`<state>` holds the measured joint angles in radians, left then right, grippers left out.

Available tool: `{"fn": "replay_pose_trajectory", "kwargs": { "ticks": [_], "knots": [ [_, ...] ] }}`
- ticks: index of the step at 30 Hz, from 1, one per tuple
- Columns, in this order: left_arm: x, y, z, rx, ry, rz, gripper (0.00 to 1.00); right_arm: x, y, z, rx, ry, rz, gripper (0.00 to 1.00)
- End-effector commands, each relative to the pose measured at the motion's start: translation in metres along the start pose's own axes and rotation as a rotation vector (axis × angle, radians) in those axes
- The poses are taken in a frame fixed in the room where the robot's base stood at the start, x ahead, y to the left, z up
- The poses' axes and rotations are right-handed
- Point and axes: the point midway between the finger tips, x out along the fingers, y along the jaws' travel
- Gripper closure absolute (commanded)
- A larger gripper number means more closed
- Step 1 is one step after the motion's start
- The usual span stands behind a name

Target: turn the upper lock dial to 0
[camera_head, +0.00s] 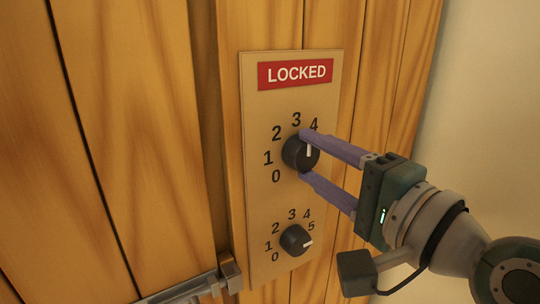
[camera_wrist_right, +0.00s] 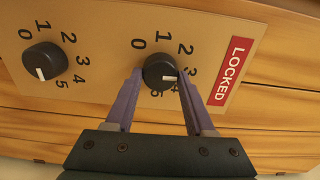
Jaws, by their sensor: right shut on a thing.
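The upper lock dial (camera_head: 298,155) is a round black knob on a tan panel, ringed by numbers. Its white mark points up, around 3 to 4; finger and angle make it hard to tell exactly. My right gripper (camera_head: 303,154) has its two purple fingers on either side of this knob, shut on it. The right finger covers part of the number 5 in the head view. My left gripper is in neither view.
A lower black dial (camera_head: 292,238) sits below, its white mark near 5. A red sign (camera_head: 295,74) above reads LOCKED. The panel (camera_head: 257,205) is on a wooden door front, with a metal bar (camera_head: 190,290) at lower left. A pale wall stands at right.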

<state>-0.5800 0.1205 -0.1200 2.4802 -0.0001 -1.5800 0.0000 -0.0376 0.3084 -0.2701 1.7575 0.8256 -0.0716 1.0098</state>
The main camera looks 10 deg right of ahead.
Motion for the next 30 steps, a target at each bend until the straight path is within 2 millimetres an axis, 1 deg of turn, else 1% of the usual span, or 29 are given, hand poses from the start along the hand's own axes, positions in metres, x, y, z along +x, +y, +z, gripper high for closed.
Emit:
{"fn": "replay_pose_trajectory", "kwargs": {
  "ticks": [30],
  "knots": [
    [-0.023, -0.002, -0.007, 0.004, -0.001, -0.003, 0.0, 0.0, -0.003, 0.001, -0.967, 0.0, -0.001, 1.0]
  ]
}}
